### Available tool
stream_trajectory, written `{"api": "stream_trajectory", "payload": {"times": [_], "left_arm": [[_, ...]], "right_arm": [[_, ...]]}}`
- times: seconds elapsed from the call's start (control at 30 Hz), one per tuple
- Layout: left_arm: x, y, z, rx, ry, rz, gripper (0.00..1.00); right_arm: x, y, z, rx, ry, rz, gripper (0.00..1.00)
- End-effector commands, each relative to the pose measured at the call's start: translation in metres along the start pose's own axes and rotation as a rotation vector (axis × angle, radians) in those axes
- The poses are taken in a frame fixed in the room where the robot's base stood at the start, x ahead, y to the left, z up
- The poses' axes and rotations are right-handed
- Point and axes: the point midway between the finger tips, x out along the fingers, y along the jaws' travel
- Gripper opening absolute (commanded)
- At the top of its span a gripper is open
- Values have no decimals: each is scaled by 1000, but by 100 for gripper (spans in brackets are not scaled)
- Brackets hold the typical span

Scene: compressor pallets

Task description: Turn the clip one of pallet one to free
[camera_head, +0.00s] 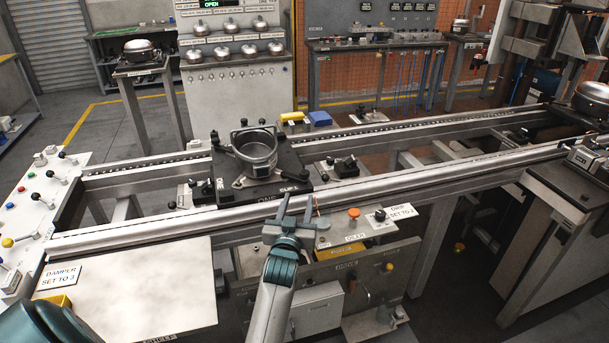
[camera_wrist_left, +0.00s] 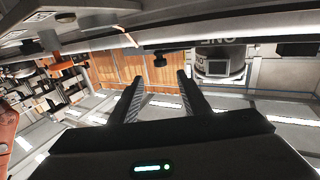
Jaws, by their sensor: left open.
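Pallet one (camera_head: 225,192) is a dark square plate marked ONE, sitting on the conveyor rails. It carries an open grey metal housing (camera_head: 256,152) with a loop handle. Small metal clip-like parts lie around the housing's base; I cannot tell which is clip one or how it is turned.
The near rail (camera_head: 400,166) runs between the gripper and the pallet. An orange button (camera_head: 354,213) and a DROP sign (camera_head: 400,211) are right of the gripper. Blue and yellow blocks (camera_head: 319,118) sit behind.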

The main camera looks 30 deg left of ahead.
Motion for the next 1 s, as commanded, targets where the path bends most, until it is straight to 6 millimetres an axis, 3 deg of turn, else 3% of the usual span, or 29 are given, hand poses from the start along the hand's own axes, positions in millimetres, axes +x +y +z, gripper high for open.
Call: {"api": "stream_trajectory", "payload": {"times": [0.17, 0.6, 0.8, 1.0], "left_arm": [[33, 0, -2, 0, 0, -1, 42], [107, 0, -2, -1, -1, 0, 42], [128, -1, 0, 0, -1, -1, 42], [136, 0, 0, 0, 0, 0, 42]], "right_arm": [[2, 3, 0, -4, -19, 2, 31], [-8, 7, 39, 0, -109, 10, 31], [-10, 8, 45, -1, -123, 11, 31], [-10, 10, 46, -2, -127, 12, 31]]}}
